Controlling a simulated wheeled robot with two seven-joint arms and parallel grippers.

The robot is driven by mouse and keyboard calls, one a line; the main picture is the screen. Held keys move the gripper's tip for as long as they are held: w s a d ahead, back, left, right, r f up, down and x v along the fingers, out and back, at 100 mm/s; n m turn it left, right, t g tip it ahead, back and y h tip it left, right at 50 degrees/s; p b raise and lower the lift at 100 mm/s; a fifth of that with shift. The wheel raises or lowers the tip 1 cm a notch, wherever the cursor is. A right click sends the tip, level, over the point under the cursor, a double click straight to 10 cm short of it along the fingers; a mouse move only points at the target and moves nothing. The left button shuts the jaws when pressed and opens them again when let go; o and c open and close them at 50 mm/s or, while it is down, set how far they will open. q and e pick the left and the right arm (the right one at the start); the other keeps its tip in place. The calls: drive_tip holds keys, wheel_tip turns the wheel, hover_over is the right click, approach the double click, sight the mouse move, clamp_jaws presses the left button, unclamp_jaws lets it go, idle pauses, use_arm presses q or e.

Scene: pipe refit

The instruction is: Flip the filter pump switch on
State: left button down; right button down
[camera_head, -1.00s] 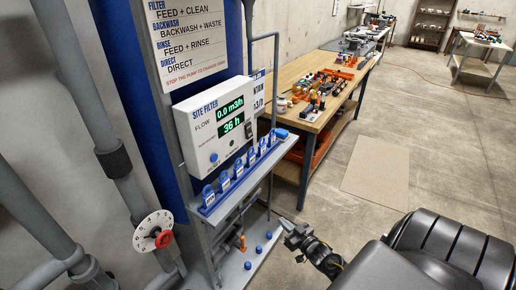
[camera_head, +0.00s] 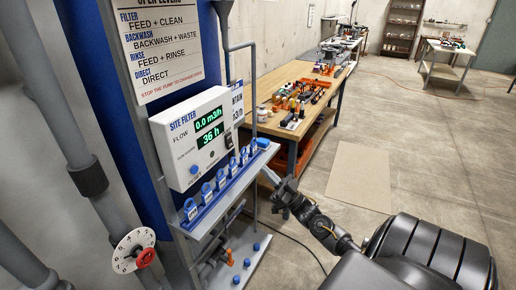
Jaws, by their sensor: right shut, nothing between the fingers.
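The white site filter box (camera_head: 193,138) is mounted on a blue and grey panel on the left. Its display reads 0.0 m3/h and 36 h. A small dark switch (camera_head: 229,140) sits at the box's lower right corner; its position is too small to tell. A blue round button (camera_head: 194,169) is at the lower left of its front. My right gripper (camera_head: 270,177) is shut and empty, to the right of and lower in the picture than the box, close to the shelf's right end and apart from the switch. My left gripper is not in view.
A blue shelf strip (camera_head: 184,223) with several blue tagged padlocks runs below the box. A dial with a red knob (camera_head: 145,258) is at the lower left. A wooden workbench (camera_head: 262,91) with parts stands behind. The floor to the right is open, with a tan mat (camera_head: 358,178).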

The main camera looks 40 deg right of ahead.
sight(231, 144)
drive_tip(key=p+x, duration=0.1)
drive_tip(key=x, duration=0.2)
drive_tip(key=f+p+x, duration=0.1)
drive_tip(key=x, duration=0.3)
drive_tip(key=w+p+x, duration=0.1)
drive_tip(key=p+x, duration=0.1)
drive_tip(key=x, duration=0.2)
drive_tip(key=shift+w+a+f, duration=0.1)
drive_tip(key=shift+a+f, duration=0.05)
drive_tip(key=shift+f, duration=0.2)
drive_tip(key=shift+w+a+f, duration=0.1)
drive_tip(key=shift+w+a, duration=0.05)
drive_tip(key=shift+w, duration=0.25)
